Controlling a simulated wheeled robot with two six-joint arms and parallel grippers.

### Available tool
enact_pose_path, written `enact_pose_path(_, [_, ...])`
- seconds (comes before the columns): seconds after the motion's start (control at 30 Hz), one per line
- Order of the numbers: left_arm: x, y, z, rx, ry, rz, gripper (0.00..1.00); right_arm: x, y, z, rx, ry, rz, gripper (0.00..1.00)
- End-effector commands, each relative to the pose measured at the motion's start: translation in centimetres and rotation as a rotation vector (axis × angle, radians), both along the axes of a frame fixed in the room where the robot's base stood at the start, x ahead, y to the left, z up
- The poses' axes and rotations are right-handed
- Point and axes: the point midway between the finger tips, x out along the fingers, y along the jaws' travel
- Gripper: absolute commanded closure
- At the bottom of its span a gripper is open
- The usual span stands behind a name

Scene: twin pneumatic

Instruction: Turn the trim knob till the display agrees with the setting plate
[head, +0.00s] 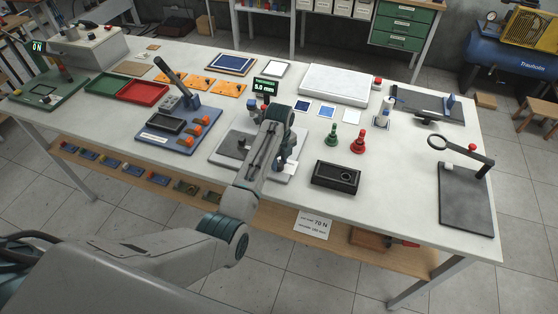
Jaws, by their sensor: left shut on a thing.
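The display (265,86) stands at the middle of the table and reads 5.0 mm in green. A white setting plate (313,223) hangs at the table's front edge; 70 N is legible, but its smaller line is too small to read surely. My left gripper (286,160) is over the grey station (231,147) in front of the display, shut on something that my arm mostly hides. I cannot see the trim knob clearly. A second display (38,46) at the far left reads 0 N. My right gripper is out of view.
A blue-grey press fixture (180,138) stands left of my arm. A black block (336,178), a green piece (332,137) and a red piece (359,142) stand to the right. A magnifier stand (467,205) is at the right end. The front right tabletop is clear.

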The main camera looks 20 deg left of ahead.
Motion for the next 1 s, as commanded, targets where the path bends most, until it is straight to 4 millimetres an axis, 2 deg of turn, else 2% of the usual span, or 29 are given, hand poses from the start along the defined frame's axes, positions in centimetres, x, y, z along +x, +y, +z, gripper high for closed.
enact_pose_path(0.4, [0.1,0.0,0.2,0.0,-0.004,-0.006,0.93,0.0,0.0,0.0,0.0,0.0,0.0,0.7])
enact_pose_path(0.43, [0.1,0.0,0.2,0.0,-0.004,-0.006,0.67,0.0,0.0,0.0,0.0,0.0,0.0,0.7])
enact_pose_path(0.53, [0.1,0.0,0.2,-0.001,-0.003,-0.006,0.49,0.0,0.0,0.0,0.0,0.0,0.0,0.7])
enact_pose_path(0.83, [0.1,0.0,0.2,0.0,-0.002,-0.006,0.49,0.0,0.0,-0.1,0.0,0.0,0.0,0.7])
enact_pose_path(1.0, [0.2,0.0,1.8,0.0,-0.006,-0.006,0.49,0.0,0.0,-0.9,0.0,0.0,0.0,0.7])
